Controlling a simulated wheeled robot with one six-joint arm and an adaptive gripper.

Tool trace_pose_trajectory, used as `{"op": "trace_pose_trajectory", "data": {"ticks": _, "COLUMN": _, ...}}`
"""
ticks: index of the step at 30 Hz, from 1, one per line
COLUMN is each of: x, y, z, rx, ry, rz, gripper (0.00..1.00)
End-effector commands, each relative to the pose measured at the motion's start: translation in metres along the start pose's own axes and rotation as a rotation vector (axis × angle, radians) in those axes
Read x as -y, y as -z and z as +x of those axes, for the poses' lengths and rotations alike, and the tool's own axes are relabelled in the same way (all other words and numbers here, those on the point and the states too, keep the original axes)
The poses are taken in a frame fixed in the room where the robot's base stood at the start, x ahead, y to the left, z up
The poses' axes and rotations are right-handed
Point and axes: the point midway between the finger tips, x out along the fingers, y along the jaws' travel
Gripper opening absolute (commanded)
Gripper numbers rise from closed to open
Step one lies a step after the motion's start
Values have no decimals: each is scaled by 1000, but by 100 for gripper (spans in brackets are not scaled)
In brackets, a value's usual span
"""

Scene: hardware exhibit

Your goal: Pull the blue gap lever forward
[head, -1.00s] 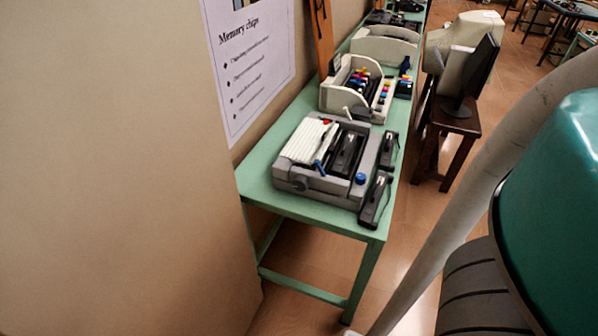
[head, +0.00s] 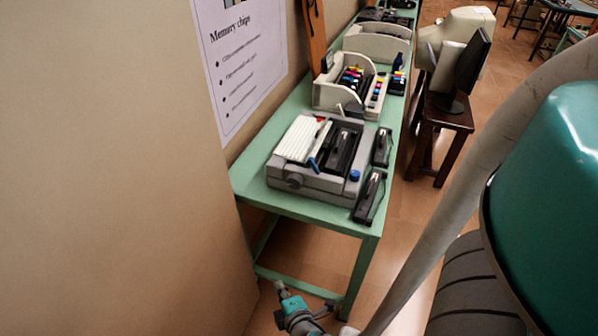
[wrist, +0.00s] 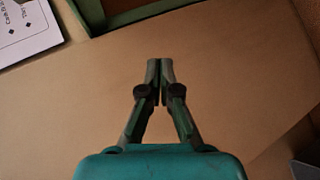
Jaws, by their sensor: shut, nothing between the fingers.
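A grey dot-matrix style printer (head: 312,182) stands on a green table. A small blue lever (head: 313,163) sticks up at the front of it, beside a white ribbed panel. A round blue knob (head: 355,175) sits on its right front corner. My gripper (head: 279,285) is low in front of the table, below the tabletop and well apart from the printer. In the wrist view my gripper (wrist: 160,66) has its fingertips together with nothing between them. The lever and printer do not show in the wrist view.
Black cartridges (head: 370,197) lie right of the printer on the green table (head: 318,216). Behind stands a white bin (head: 345,99) with coloured cartridges. A beige wall panel (head: 110,180) fills the left. A monitor (head: 468,62) stands on a dark stool at right.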

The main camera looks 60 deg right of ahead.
Motion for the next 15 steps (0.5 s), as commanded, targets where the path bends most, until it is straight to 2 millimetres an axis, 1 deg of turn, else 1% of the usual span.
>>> {"op": "trace_pose_trajectory", "data": {"ticks": 1, "x": -16, "y": -1, "z": 19, "rx": 63, "ry": -39, "rz": -50, "gripper": 0}}
{"op": "trace_pose_trajectory", "data": {"ticks": 3, "x": -37, "y": -8, "z": 39, "rx": 165, "ry": -84, "rz": -127, "gripper": 0}}
{"op": "trace_pose_trajectory", "data": {"ticks": 5, "x": -57, "y": -13, "z": 53, "rx": 257, "ry": -122, "rz": -185, "gripper": 0}}
{"op": "trace_pose_trajectory", "data": {"ticks": 6, "x": -72, "y": -17, "z": 61, "rx": 321, "ry": -146, "rz": -222, "gripper": 0}}
{"op": "trace_pose_trajectory", "data": {"ticks": 8, "x": -94, "y": -22, "z": 71, "rx": 418, "ry": -180, "rz": -269, "gripper": 0}}
{"op": "trace_pose_trajectory", "data": {"ticks": 10, "x": -123, "y": -28, "z": 79, "rx": 539, "ry": -218, "rz": -316, "gripper": 0}}
{"op": "trace_pose_trajectory", "data": {"ticks": 12, "x": -152, "y": -33, "z": 83, "rx": 658, "ry": -251, "rz": -352, "gripper": 0}}
{"op": "trace_pose_trajectory", "data": {"ticks": 15, "x": -189, "y": -38, "z": 83, "rx": 820, "ry": -287, "rz": -385, "gripper": 0}}
